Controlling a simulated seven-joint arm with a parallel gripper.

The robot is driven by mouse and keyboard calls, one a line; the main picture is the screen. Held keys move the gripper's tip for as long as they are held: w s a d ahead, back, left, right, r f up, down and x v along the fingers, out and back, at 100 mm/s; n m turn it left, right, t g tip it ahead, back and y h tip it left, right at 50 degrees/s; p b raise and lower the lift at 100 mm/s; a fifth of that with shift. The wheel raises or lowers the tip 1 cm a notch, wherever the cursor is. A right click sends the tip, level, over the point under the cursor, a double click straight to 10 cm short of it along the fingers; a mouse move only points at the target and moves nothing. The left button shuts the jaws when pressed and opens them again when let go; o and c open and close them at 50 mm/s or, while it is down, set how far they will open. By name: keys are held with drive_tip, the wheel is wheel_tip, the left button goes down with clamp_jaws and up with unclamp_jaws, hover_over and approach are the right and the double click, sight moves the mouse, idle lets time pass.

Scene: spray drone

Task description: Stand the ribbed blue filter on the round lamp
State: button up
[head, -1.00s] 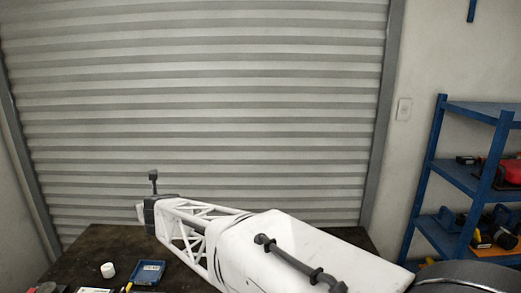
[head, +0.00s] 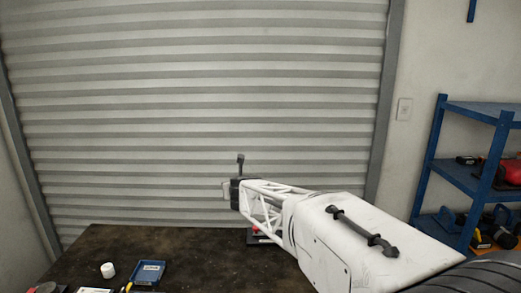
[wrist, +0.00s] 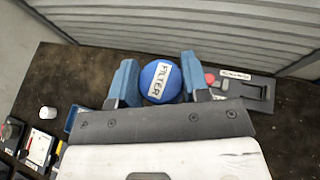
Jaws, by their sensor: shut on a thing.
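The blue filter (wrist: 173,86) shows in the wrist view as a round blue top with a white label reading FILTER. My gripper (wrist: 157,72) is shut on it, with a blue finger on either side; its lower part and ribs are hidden. In the head view the fingers and filter are hidden behind my arm. A grey panel (wrist: 240,80) lies right of the gripper in the wrist view, with a small red round piece (wrist: 210,78), a white label and a dark handle. I cannot tell whether the red piece is the round lamp.
A white cylinder (head: 108,270) and a blue tray (head: 148,272) stand at the left of the dark table (head: 190,252). Dark boxes (wrist: 10,132) sit at the wrist view's left edge. A shutter stands behind; blue shelves (head: 455,170) are at the right.

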drive_tip(key=w+d+m+h, duration=0.1)
drive_tip(key=w+d+h, duration=0.1)
drive_tip(key=d, duration=1.1)
drive_tip(key=w+d+m+h, duration=0.2)
drive_tip(key=d, duration=1.2)
drive_tip(key=shift+w+d+m+t, duration=0.15)
drive_tip(key=shift+d+m+t, duration=0.1)
drive_tip(key=shift+m+t, duration=0.05)
drive_tip(key=shift+a, duration=0.1)
drive_tip(key=s+a+f+n+g+y, duration=0.1)
drive_tip(key=a+f+n+g+y, duration=0.35)
drive_tip(key=a, duration=2.05)
drive_tip(key=s+a+r+n+g+y, duration=0.15)
drive_tip(key=a+n+y, duration=0.6)
drive_tip(key=a, duration=1.75)
drive_tip(key=s+a+f+n+g, duration=0.3)
drive_tip(key=s+a, duration=0.6)
drive_tip(key=a, duration=0.4)
drive_tip(key=s+a+f+n+g, duration=0.4)
drive_tip(key=s+a, duration=0.5)
drive_tip(key=a, duration=0.4)
drive_tip(key=s+a+f+n+g, duration=0.3)
drive_tip(key=s+a+g, duration=0.3)
drive_tip(key=a, duration=0.7)
drive_tip(key=shift+s+a+f+n, duration=0.2)
drive_tip(key=shift+s+f+n, duration=0.25)
drive_tip(key=shift+s, duration=0.95)
drive_tip(key=shift+f, duration=0.15)
